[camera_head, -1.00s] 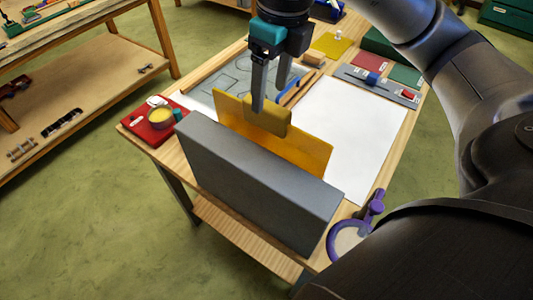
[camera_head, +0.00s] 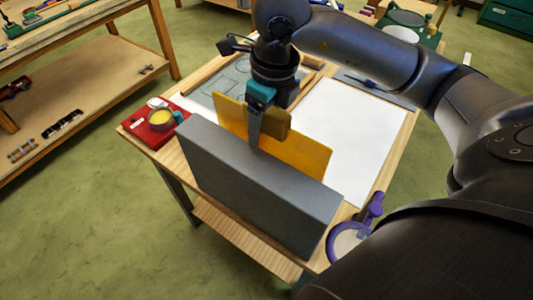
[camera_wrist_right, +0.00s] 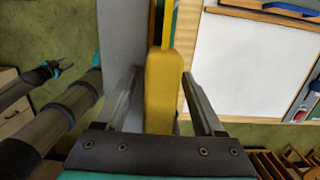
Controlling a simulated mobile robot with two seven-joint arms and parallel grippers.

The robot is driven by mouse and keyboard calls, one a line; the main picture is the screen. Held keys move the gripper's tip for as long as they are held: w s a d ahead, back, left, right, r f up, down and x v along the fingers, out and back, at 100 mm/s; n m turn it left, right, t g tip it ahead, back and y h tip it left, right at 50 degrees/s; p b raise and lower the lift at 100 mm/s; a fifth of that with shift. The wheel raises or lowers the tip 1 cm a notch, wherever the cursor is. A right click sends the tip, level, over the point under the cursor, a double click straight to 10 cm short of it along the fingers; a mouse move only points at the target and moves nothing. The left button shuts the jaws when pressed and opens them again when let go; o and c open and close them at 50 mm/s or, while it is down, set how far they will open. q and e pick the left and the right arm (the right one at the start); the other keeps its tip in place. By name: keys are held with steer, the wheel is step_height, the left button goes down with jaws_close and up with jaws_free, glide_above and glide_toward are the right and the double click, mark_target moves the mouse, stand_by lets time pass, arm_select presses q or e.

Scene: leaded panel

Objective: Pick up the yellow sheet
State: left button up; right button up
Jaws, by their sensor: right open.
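The yellow sheet (camera_head: 300,148) stands upright on edge behind a grey block (camera_head: 255,190), with its lower part hidden by the block. A thick ochre grip piece (camera_head: 277,122) sits at its top edge. My right gripper (camera_head: 265,130) is lowered over this piece. In the right wrist view, the open fingers of my right gripper (camera_wrist_right: 161,80) lie on either side of the grip piece (camera_wrist_right: 162,95), with a gap visible on each side. My left gripper (camera_wrist_right: 38,80) seems to show at the left of that view, too small to read its jaws.
A red tray (camera_head: 150,135) with a yellow-filled cup (camera_head: 160,118) is at the table's left. White paper (camera_head: 355,125) covers the right of the table. A purple ring-shaped tool (camera_head: 350,235) lies at the near right corner. The grey block stands close to the sheet.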

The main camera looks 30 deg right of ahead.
steer(key=shift+c, duration=0.2)
jaws_close()
stand_by(0.3)
steer(key=shift+w+r, duration=0.1)
steer(key=shift+r, duration=0.05)
